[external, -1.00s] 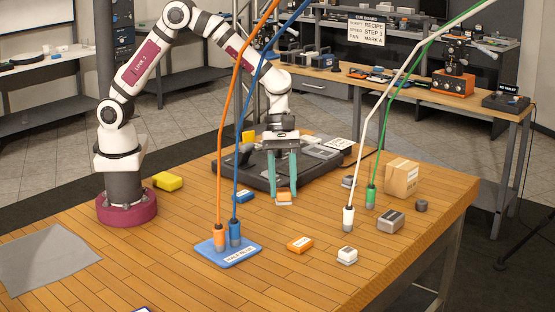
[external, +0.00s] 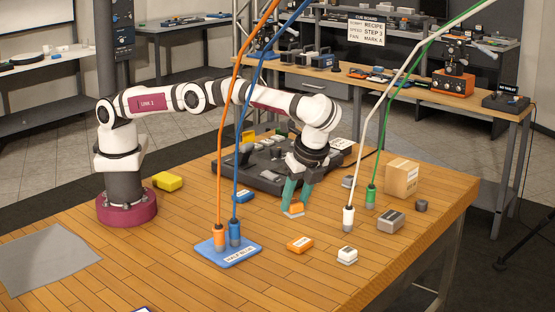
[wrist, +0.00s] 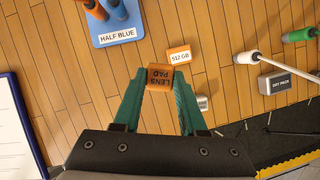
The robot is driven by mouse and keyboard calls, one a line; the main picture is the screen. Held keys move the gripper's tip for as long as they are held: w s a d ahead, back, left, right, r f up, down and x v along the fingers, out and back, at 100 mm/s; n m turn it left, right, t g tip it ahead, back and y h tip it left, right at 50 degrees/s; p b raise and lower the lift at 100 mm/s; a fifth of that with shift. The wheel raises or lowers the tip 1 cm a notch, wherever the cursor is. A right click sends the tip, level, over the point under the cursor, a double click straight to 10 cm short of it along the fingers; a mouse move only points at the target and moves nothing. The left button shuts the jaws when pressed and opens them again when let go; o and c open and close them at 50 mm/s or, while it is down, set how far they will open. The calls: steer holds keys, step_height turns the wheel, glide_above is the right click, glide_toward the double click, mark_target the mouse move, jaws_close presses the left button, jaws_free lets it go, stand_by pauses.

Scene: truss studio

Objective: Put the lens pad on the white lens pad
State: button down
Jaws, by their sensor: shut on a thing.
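My gripper (external: 297,198) is shut on an orange block, the lens pad (external: 293,210), whose "LENS PAD" label reads upside down in the wrist view (wrist: 159,77). The gripper is tilted and holds the pad low over the table, in front of the dark grey tray. A small white block (external: 347,256) lies at the front right.
An orange "512 GB" block (wrist: 180,54) lies between the gripper and the white block. A blue "HALF BLUE" plate (external: 243,254) with orange and blue plugs stands left. White (external: 348,220) and green (external: 370,197) cabled plugs, a grey box (external: 390,222) and a cardboard box (external: 402,178) stand right.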

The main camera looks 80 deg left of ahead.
steer(key=m+t, duration=0.1)
steer(key=m, duration=0.1)
steer(key=d+m, duration=0.1)
steer(key=m, duration=0.1)
steer(key=d+m+t, duration=0.1)
steer(key=m, duration=0.1)
steer(key=shift+w+r+m+t, duration=0.1)
steer(key=shift+r+m+t, duration=0.2)
steer(key=m+t+h, duration=0.4)
steer(key=m, duration=1.2)
glide_above(353, 250)
steer(key=s, duration=0.2)
step_height(353, 250, down, 6)
steer(key=shift+w+r, duration=0.15)
steer(key=shift+f, duration=1.9)
steer(key=shift+a, duration=0.1)
steer(key=shift+c, duration=2.3)
jaws_free()
